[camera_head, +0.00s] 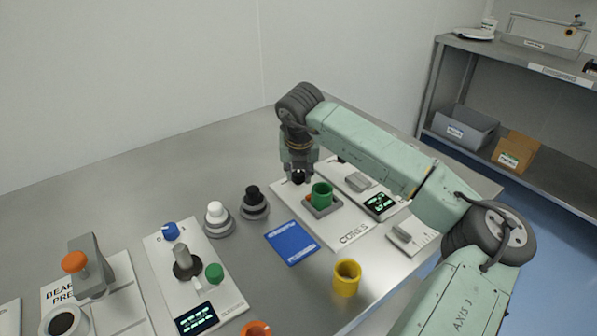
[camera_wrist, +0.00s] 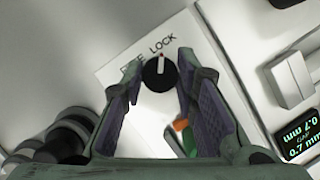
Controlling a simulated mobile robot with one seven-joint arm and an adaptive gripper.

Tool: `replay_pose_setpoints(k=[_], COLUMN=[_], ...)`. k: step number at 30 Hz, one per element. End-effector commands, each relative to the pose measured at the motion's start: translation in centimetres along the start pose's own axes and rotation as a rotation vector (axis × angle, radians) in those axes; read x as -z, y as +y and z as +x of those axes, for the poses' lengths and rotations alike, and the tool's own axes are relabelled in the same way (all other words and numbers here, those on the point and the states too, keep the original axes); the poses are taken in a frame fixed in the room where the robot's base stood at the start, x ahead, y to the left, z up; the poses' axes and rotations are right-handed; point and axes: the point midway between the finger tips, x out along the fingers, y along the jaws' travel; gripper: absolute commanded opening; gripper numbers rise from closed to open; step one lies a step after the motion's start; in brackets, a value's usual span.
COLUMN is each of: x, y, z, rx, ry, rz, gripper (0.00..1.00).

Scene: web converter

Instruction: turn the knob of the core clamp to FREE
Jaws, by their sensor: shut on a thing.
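The core clamp's knob (camera_wrist: 159,74) is round and black with a white pointer line. In the wrist view the pointer is directed up, toward the printed LOCK, with a small red mark at its tip. The word FREE is to the left, partly hidden by a finger. My gripper (camera_wrist: 160,82) has its fingers on either side of the knob and is shut on it. In the head view my gripper (camera_head: 299,174) points down at the back left of the white CORES plate (camera_head: 348,228).
A display box (camera_head: 381,203) stands close on the right. Bare table lies behind.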

Motion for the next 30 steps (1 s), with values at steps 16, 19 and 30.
replay_pose_setpoints(k=[16,19,30], x=[0.06,0.01,-0.20], y=[-0.26,-0.29,-0.40], z=[0.33,0.25,0.03], rx=[-0.137,-0.175,-0.311], ry=[-0.002,-0.001,0.000], rz=[-0.329,-0.416,-0.740], gripper=[0.00,0.00,0.00])
